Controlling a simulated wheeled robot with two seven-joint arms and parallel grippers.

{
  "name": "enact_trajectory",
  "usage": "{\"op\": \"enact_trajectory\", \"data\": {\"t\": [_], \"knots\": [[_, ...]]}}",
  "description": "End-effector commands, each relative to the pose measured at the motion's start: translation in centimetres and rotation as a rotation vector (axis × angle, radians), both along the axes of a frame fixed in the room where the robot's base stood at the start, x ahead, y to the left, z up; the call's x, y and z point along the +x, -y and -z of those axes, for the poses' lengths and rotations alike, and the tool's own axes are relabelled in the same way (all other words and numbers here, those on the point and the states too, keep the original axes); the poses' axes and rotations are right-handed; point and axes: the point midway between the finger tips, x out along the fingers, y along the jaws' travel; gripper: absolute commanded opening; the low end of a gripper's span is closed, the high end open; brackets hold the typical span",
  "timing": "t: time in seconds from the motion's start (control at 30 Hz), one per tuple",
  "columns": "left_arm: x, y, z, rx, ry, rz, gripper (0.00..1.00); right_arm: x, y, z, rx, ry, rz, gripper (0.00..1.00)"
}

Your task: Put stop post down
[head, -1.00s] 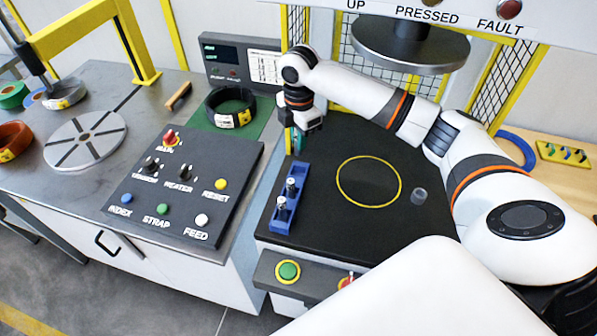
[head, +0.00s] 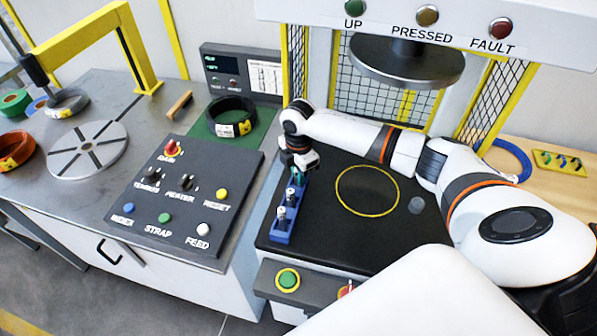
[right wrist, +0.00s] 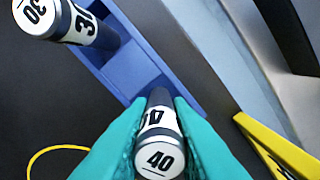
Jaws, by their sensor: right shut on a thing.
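My right gripper (head: 299,174) is at the far end of the blue rack (head: 276,237) on the black press table. In the right wrist view its teal fingers (right wrist: 160,145) are shut on a stop post marked 40 (right wrist: 159,150). The held post is over or in the rack's end slot; whether it is seated cannot be told. A dark post marked 30 (right wrist: 85,22) stands in the neighbouring slot. The head view shows two silver-topped posts (head: 290,197) (head: 281,215) in the rack, while the gripper hides the held one. My left gripper is not in view.
The press plate (head: 405,70) hangs above. A button panel (head: 185,200) and a black coil (head: 230,115) on a green mat are to the left.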

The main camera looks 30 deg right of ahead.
Motion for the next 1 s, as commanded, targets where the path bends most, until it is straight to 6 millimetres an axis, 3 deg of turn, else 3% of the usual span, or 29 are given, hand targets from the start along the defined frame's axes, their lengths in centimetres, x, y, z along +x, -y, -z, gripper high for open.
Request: {"op": "enact_trajectory", "data": {"t": [0.03, 0.07, 0.2, 0.57, 1.0], "knots": [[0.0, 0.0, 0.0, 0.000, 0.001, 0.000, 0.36, 0.0, 0.0, 0.2, 0.001, 0.000, 0.000, 0.00], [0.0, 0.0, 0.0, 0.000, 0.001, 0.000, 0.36, 0.0, 0.0, 0.2, 0.000, 0.000, 0.000, 0.21], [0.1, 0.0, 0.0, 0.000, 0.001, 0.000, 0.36, 0.0, 0.0, 0.2, 0.000, 0.000, 0.000, 0.40], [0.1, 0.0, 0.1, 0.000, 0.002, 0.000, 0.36, 0.0, 0.0, -0.5, 0.001, 0.001, -0.001, 0.40], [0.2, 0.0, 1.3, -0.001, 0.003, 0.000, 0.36, 0.1, 0.0, -9.1, 0.000, 0.003, 0.000, 0.40]]}}
